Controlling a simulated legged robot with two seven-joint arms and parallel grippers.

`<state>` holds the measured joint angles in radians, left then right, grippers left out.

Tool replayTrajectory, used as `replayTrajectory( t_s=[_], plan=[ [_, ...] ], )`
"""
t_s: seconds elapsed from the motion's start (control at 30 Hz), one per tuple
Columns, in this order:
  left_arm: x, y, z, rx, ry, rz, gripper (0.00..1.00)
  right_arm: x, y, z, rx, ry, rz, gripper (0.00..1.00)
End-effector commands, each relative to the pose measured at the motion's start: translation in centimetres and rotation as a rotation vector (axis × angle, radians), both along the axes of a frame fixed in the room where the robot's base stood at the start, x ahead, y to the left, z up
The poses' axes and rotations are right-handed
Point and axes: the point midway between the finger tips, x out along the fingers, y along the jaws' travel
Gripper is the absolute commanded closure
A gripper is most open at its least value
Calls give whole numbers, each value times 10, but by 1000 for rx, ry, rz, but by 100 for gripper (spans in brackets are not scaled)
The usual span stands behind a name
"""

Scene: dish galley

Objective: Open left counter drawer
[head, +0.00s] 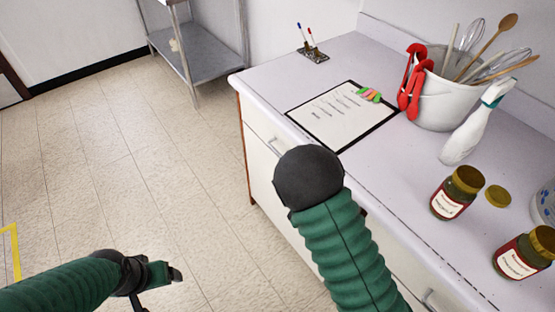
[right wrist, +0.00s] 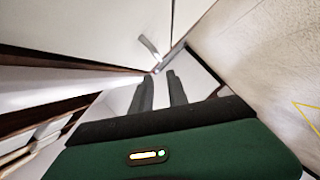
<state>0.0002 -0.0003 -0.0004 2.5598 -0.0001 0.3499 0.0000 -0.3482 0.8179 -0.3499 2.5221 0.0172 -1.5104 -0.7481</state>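The left counter drawer (head: 262,146) is a white front under the left end of the counter. In the head view it looks flush, with part of its handle (head: 278,146) showing beside my right arm. My right arm's dark rounded wrist covers much of the cabinet front, and the right gripper is hidden there. In the right wrist view my right gripper (right wrist: 160,80) is open and empty, its two dark fingers apart. A metal handle (right wrist: 150,47) on a white front lies just beyond the fingertips, not between them. My left gripper (head: 172,274) is low at left, over the floor; its opening is unclear.
The counter top holds a clipboard (head: 343,116), a pen holder (head: 313,55), a white utensil bucket (head: 444,102), a spray bottle (head: 473,132) and jars (head: 457,193). Another handle (head: 429,299) shows lower right. A metal shelf unit (head: 200,50) stands behind. The floor at left is clear.

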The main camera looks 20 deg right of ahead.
Motion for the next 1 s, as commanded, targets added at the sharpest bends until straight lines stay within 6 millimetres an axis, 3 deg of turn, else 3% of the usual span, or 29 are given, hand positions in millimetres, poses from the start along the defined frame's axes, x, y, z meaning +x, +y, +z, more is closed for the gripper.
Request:
replayTrajectory(
  t_s=[0.03,0.47,0.53,0.8,1.0],
  plan=[
    [0,0,-24,0,1,0,22,8,1,-12,2,-10,0,80],
    [0,-1,-119,0,1,-1,22,32,1,-18,4,-7,-1,80],
    [-1,-1,-117,0,2,-1,22,45,1,-14,-1,-2,0,80],
    [0,-1,-128,0,0,0,22,112,2,-28,-1,-1,0,80],
    [0,-1,-132,0,0,-1,22,138,3,-32,0,0,0,80]
  ],
)
